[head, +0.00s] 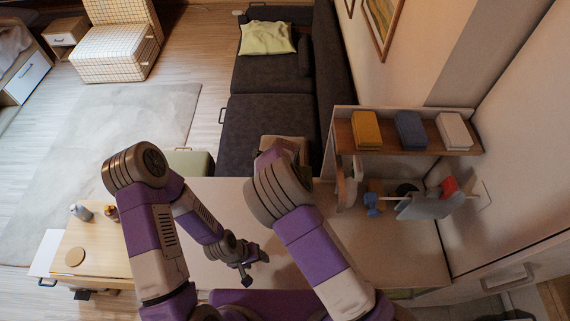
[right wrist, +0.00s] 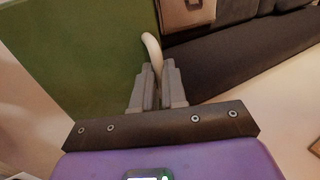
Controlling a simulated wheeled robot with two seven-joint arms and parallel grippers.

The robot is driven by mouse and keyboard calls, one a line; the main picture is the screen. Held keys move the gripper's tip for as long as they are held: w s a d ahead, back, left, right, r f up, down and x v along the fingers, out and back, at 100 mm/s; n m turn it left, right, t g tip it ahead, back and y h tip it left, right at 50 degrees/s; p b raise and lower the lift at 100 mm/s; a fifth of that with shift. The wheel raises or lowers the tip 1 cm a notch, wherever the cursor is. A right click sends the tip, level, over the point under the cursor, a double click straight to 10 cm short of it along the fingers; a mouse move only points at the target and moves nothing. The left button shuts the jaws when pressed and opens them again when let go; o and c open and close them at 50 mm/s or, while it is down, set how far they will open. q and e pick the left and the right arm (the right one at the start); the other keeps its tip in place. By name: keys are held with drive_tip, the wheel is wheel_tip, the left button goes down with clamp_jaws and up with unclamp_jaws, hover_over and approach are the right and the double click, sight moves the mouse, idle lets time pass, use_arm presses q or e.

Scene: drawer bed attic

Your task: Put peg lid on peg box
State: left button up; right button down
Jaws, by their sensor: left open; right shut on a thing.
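My left gripper (head: 246,272) is open and empty above the pale desk in the head view. My right gripper (right wrist: 153,88) is shut on a pale curved thing (right wrist: 151,48) in the right wrist view. A large flat green surface (right wrist: 75,50) lies behind and left of the fingers; I cannot tell whether the curved thing is joined to it. In the head view my right arm hides its own gripper. I cannot pick out the peg lid or the peg box for certain in either view.
The pale desk (head: 385,245) has free room at its middle. A shelf (head: 390,135) with yellow, blue and white blocks stands at right, several small things below it. A dark sofa (head: 262,125) is beyond. A wooden table (head: 100,250) with a round tan disc (head: 75,257) stands at left.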

idle(0.3)
drive_tip(key=c, duration=1.1)
unclamp_jaws()
drive_tip(key=v, duration=0.7)
drive_tip(key=shift+r, duration=0.25)
